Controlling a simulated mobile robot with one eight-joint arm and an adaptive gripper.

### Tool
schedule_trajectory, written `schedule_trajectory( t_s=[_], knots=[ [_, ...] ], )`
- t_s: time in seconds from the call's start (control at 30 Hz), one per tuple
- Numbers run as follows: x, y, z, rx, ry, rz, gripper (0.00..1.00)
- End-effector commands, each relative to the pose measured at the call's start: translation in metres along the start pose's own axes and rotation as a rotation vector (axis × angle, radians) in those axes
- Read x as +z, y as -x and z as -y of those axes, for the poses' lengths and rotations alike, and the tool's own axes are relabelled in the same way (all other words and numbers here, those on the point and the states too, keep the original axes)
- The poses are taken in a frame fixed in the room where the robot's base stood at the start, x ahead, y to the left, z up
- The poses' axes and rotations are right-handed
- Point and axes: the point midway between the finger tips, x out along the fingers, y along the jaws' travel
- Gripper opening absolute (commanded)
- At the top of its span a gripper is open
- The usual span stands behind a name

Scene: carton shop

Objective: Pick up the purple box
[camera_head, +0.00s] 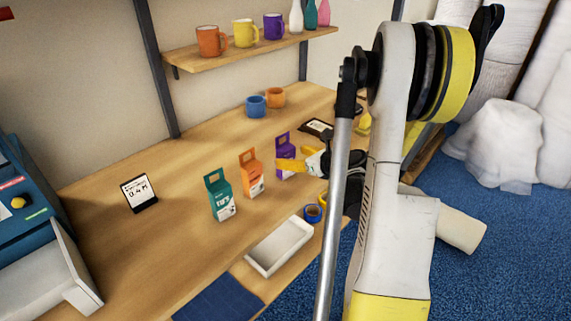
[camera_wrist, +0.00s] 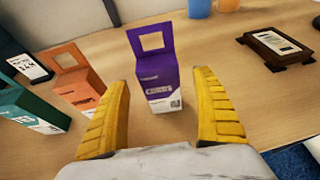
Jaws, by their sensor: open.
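The purple box (camera_head: 284,153) is a small upright carton with a windowed top tab and a white lower part. It stands on the wooden table, rightmost in a row with an orange box (camera_head: 251,175) and a teal box (camera_head: 221,198). In the wrist view the purple box (camera_wrist: 157,75) stands upright just beyond and between my two yellow fingers. My gripper (camera_wrist: 165,105) is open, with nothing held. In the head view my gripper (camera_head: 300,163) is at the right of the purple box, partly hidden by my arm.
A white tray (camera_head: 250,262) lies at the table's front edge, with blue and yellow tape rolls nearby. Blue and orange cups (camera_head: 256,107) stand behind. A framed card (camera_wrist: 276,45) is right of the purple box. A label stand (camera_head: 139,193) is at left. A shelf above holds mugs.

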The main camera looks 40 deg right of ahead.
Motion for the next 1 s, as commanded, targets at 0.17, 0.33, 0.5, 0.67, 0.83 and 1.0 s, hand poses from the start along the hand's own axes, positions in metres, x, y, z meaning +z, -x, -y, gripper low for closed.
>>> schedule_trajectory(
  t_s=[0.17,0.33,0.5,0.67,0.83,1.0],
  knots=[
    [-0.006,-0.031,-0.002,0.002,0.002,-0.001,0.78],
    [-0.004,-0.04,-0.002,0.001,0.001,0.0,0.78],
    [-0.003,-0.04,-0.001,0.001,0.001,0.0,0.66],
    [-0.003,-0.039,-0.001,0.0,0.001,-0.001,0.18],
    [-0.003,-0.039,-0.001,0.0,0.001,-0.001,0.17],
    [-0.002,-0.039,-0.001,0.0,0.001,-0.001,0.17]
  ],
)
